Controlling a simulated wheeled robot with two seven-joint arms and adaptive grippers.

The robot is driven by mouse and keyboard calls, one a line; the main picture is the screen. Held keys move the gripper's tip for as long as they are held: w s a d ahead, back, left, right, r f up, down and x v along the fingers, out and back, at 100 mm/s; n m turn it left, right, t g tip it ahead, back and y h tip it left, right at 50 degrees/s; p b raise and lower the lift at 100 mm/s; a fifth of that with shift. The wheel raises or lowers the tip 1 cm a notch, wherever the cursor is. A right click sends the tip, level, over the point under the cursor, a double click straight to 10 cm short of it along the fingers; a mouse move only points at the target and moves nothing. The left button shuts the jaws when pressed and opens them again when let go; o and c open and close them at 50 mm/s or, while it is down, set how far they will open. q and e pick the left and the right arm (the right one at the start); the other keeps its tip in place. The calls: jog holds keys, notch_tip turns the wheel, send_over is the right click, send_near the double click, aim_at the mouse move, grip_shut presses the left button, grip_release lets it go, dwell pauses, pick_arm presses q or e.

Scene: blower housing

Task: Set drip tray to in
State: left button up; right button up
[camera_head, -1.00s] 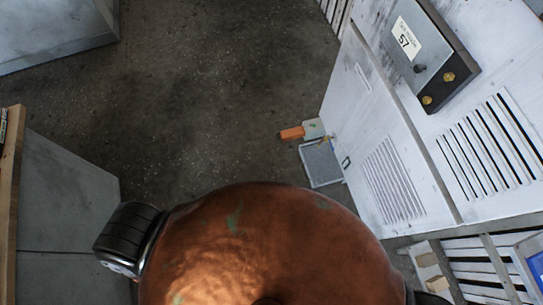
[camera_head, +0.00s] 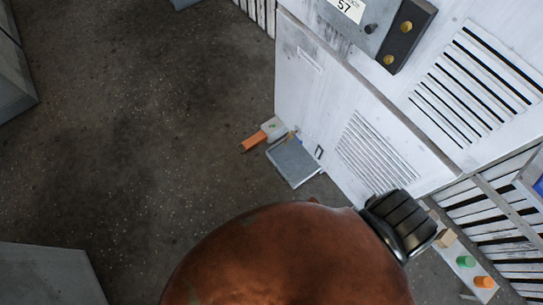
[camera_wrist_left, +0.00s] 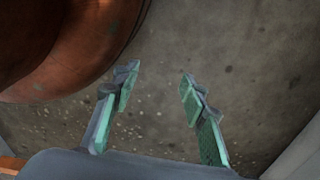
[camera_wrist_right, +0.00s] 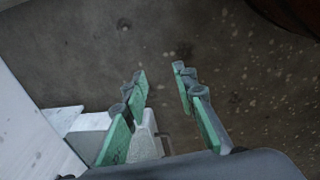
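A grey, flat drip tray (camera_head: 293,161) sticks out low at the foot of the white housing (camera_head: 330,95), just above or on the floor; I cannot tell which. My left gripper (camera_wrist_left: 158,82) is open and empty over bare floor in the left wrist view. My right gripper (camera_wrist_right: 160,70) is open in the right wrist view, with floor past its fingertips. A pale grey piece (camera_wrist_right: 146,135) shows between and below its fingers; I cannot tell what it is. Neither gripper shows in the head view.
An orange bar (camera_head: 255,141) with a pale block (camera_head: 273,127) lies beside the tray. A box labelled 57 (camera_head: 375,25) sits on the housing. A strip with green (camera_head: 465,262) and orange (camera_head: 484,282) pegs is at lower right.

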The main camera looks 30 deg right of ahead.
pick_arm(q)
jog(key=w+d+r+h+b, duration=0.1)
jog(key=w+d+r+b, duration=0.3)
jog(key=w+r+b, duration=0.8)
pick_arm(e)
jog(key=w+a+m+g+h+b, duration=0.1)
jog(key=w+a+b, duration=0.15)
jog(key=w, duration=2.45)
jog(key=f+b, duration=0.1)
jog(key=f, duration=0.1)
jog(key=d+f+b, duration=0.1)
jog(key=f+b, duration=0.1)
jog(key=f, duration=0.1)
jog(key=d+f+b, duration=0.1)
jog(key=f+b, duration=0.1)
jog(key=f, duration=0.1)
jog(key=shift+w+d, duration=0.15)
pick_arm(q)
jog(key=w+d+f+t+h, duration=0.1)
jog(key=w+d+f+t, duration=0.3)
jog(key=d+f, duration=0.1)
jog(key=shift+w+f+n+h, duration=0.2)
jog(key=shift+f+n+h, duration=0.15)
jog(key=shift+f, duration=0.45)
jog(key=shift+d, duration=0.1)
pick_arm(e)
jog(key=shift+c, duration=0.2)
grip_shut()
